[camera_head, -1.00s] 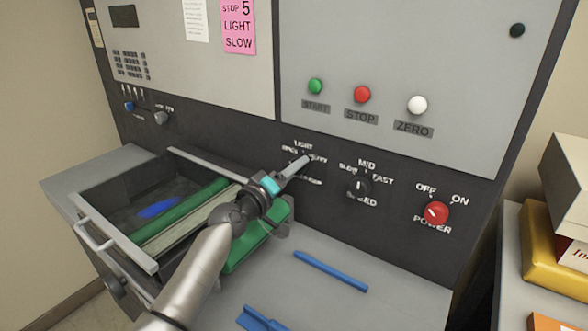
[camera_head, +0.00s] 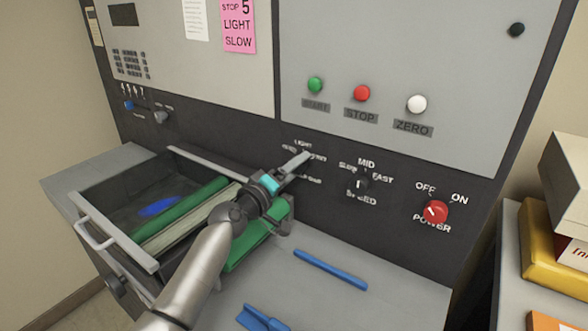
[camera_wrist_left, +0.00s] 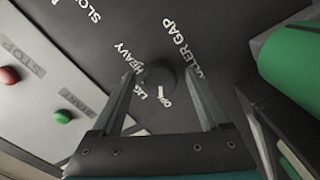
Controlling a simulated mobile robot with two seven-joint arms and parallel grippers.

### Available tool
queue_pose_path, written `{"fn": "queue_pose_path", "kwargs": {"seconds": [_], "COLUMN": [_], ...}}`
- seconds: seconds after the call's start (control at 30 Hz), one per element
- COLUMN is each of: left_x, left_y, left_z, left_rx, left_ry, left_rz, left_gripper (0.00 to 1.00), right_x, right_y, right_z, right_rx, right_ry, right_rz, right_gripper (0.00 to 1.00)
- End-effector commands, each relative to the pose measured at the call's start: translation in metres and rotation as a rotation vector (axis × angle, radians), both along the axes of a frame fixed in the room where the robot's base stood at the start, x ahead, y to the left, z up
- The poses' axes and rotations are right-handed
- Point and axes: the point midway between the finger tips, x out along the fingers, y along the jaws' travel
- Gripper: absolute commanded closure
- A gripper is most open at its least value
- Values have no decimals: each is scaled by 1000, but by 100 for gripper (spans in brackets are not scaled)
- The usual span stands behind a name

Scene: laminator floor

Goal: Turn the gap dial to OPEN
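The gap dial (camera_wrist_left: 160,77) is a dark round knob on the black panel, seen in the left wrist view. A short white mark shows at its lower edge, close to the partly hidden OPEN lettering. LIGHT and HEAVY are printed to its left, ROLLER GAP to its upper right. My left gripper (camera_wrist_left: 161,70) is open, one finger on each side of the dial with dark gaps between; contact cannot be made out. In the head view my left gripper (camera_head: 298,162) points at the panel below the LIGHT label and hides the dial. My right gripper is not in view.
The speed dial (camera_head: 361,183) and red power knob (camera_head: 436,212) are to the right on the panel. Start (camera_head: 316,85), stop (camera_head: 362,93) and zero (camera_head: 417,104) buttons sit above. An open tray with green rollers (camera_head: 196,203) lies under my left arm. A blue strip (camera_head: 330,270) rests on the grey shelf.

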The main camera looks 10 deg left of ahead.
Motion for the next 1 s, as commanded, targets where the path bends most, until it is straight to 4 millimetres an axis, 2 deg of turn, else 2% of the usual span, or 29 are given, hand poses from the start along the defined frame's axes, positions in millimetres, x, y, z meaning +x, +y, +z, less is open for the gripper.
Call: {"fn": "queue_pose_path", "kwargs": {"seconds": [0.27, 0.47, 1.0], "left_x": [0, -12, -95], "left_y": [0, 6, 39], "left_z": [0, 0, -1], "left_rx": [2, 3, 5], "left_ry": [-1, 0, 1], "left_rz": [1, 2, 0], "left_gripper": [18, 18, 18], "right_x": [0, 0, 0], "right_y": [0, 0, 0], "right_z": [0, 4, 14], "right_rx": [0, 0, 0], "right_ry": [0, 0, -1], "right_rz": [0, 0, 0], "right_gripper": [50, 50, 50]}}
